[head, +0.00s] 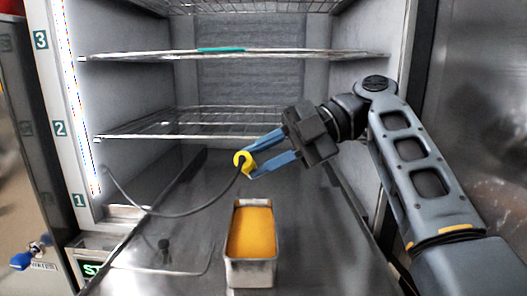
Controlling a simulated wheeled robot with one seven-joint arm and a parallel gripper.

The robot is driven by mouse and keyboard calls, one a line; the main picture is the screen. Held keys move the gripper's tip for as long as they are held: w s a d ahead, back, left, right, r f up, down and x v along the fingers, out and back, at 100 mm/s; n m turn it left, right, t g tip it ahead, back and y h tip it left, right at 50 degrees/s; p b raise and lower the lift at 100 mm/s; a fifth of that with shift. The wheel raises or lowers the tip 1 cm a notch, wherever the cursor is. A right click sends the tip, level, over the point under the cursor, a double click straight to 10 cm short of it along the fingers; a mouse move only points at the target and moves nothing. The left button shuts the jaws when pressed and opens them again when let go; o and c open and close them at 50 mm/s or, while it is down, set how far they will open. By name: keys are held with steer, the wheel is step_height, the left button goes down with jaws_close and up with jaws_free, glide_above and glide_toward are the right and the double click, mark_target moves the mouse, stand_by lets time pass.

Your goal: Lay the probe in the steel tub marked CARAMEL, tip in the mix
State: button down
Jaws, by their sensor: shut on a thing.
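The probe (241,158) shows as a small yellow piece with a dark cable (190,212) that sags away to the left wall. My gripper (254,163) has its two blue fingers shut on the yellow piece. It holds it above and just behind the steel tub (250,270). No metal tip of the probe can be made out. The tub is rectangular, holds an orange-yellow mix (251,232), and stands on the cabinet floor. No CARAMEL marking can be read on it in this view.
Wire shelves (190,122) cross the cabinet above and behind my gripper; the one marked 3 bears a teal strip (221,50). Numbered plates line the left frame. The cabinet walls stand on both sides. The dark floor (318,235) right of the tub is clear.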

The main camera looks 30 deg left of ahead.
step_height(320, 180, down, 12)
steer(key=b, duration=0.7)
steer(key=shift+f, duration=0.2)
stand_by(0.4)
steer(key=c, duration=0.9)
jaws_free()
steer(key=shift+o, duration=0.4)
steer(key=shift+s+f, duration=0.1)
steer(key=shift+f, duration=0.05)
steer(key=shift+d+f, duration=0.1)
steer(key=shift+f, duration=0.05)
steer(key=shift+b, duration=0.3)
steer(key=v, duration=0.7)
steer(key=shift+w+r+b, duration=0.2)
steer(key=shift+r+b, duration=0.2)
steer(key=shift+r, duration=0.1)
